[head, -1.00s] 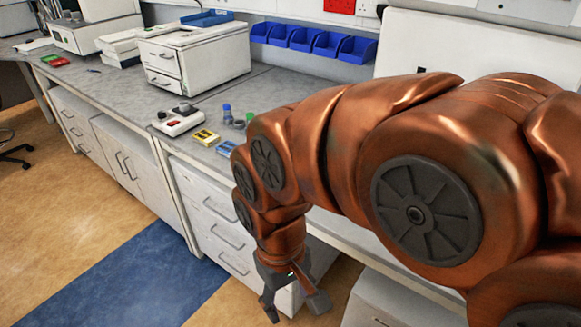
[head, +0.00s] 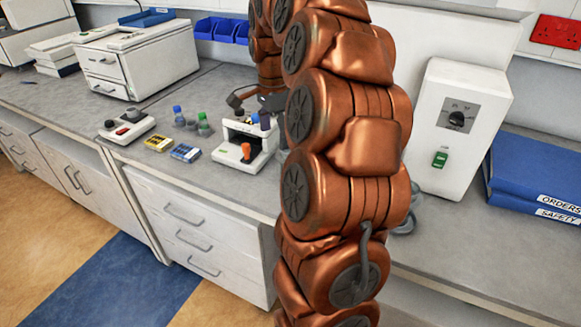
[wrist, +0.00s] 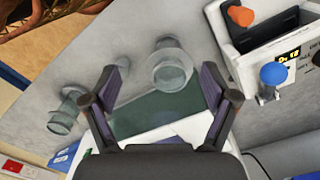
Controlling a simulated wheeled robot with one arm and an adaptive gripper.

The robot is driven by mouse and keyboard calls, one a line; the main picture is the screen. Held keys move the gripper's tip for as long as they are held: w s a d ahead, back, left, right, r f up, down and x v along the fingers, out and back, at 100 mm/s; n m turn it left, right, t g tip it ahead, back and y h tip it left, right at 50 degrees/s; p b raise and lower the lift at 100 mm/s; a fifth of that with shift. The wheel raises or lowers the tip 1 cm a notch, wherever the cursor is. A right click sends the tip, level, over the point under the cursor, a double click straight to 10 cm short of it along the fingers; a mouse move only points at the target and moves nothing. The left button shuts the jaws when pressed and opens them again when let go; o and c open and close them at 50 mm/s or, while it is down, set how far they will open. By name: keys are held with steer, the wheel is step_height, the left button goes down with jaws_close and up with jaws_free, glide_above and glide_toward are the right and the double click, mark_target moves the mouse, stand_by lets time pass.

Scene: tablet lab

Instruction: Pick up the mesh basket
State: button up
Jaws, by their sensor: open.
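One (wrist: 172,70) lies between my fingertips in the picture, and the other (wrist: 64,118) is to the left, outside the left finger. Either could be the mesh basket; I cannot make out mesh clearly. In the head view a grey vessel (head: 406,222) peeks out right of my arm, mostly hidden. My gripper (wrist: 162,74) is open and empty, its fingers spread wide; any contact is not clear. In the head view my gripper (head: 255,99) is above the bench, partly behind my arm.
A white instrument with orange and blue knobs (head: 232,155) stands left of my arm, and close at upper right in the wrist view (wrist: 293,68). A white dial box (head: 440,85) and blue binders (head: 530,170) stand right. Small bottles (head: 178,115) stand left.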

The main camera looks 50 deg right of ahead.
steer(key=d+m, duration=0.3)
steer(key=d, duration=0.2)
step_height(320, 180, down, 8)
steer(key=p, duration=0.3)
steer(key=shift+d, duration=0.2)
steer(key=shift+c, duration=0.2)
